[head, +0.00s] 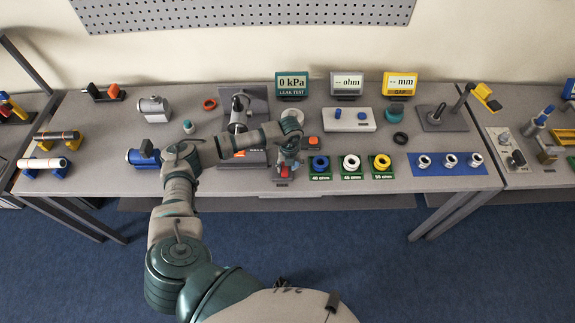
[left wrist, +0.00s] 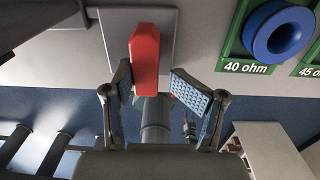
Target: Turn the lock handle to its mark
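A red lock handle (left wrist: 145,50) stands in front of a light grey plate (left wrist: 180,25) in the left wrist view. Its long side runs up and down the picture. My left gripper (left wrist: 149,75) is open, with its two fingers on either side of the handle's lower part. The right blue pad is clearly apart from the handle; the left finger is close to its edge, and I cannot tell whether it touches. In the head view my left gripper (head: 285,166) hangs over the table's front edge, and the handle (head: 284,172) shows only as a small red patch. I cannot make out the mark.
A green 40 ohm holder with a blue ring (head: 320,164) stands just right of the gripper. A sloped grey stand (head: 258,100) is behind my forearm. A blue mat (head: 425,169) with metal fittings lies further right.

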